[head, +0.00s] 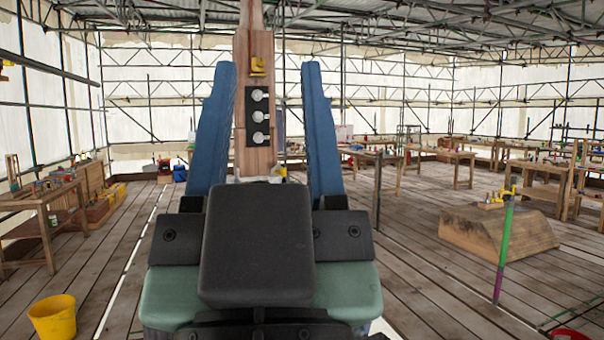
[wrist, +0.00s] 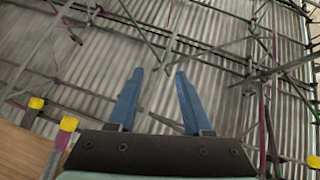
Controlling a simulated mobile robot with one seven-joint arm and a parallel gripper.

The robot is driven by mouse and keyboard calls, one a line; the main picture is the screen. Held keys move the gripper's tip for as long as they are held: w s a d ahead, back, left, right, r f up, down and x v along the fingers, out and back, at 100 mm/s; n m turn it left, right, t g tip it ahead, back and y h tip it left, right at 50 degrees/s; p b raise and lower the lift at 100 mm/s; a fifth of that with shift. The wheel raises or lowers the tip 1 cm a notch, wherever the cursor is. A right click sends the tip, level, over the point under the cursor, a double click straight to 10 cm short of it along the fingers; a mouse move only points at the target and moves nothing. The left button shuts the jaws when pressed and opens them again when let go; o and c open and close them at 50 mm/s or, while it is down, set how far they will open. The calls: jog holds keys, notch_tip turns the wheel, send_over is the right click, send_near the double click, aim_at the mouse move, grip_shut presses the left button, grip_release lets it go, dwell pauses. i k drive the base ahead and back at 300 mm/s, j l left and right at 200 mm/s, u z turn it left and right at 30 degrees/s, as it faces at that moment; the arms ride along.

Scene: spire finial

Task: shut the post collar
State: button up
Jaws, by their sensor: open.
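My gripper (head: 268,66) points upward in the middle of the head view, its two blue fingers wide apart with nothing between them. Behind it stands a wooden post (head: 259,155), seen between the fingers. The post's lower part is hidden by my gripper. In the wrist view, my gripper (wrist: 160,72) is open against the corrugated roof, and no collar can be made out.
A green and purple pole (head: 504,252) with a yellow top stands at right before a wooden block (head: 496,232). A yellow bucket (head: 53,318) is at lower left. Workbenches line both sides. Scaffold poles (wrist: 270,75) cross the wrist view. The plank floor between is mostly clear.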

aim_at(274, 177)
jog(key=i+z, duration=0.1)
jog(key=i, duration=1.9)
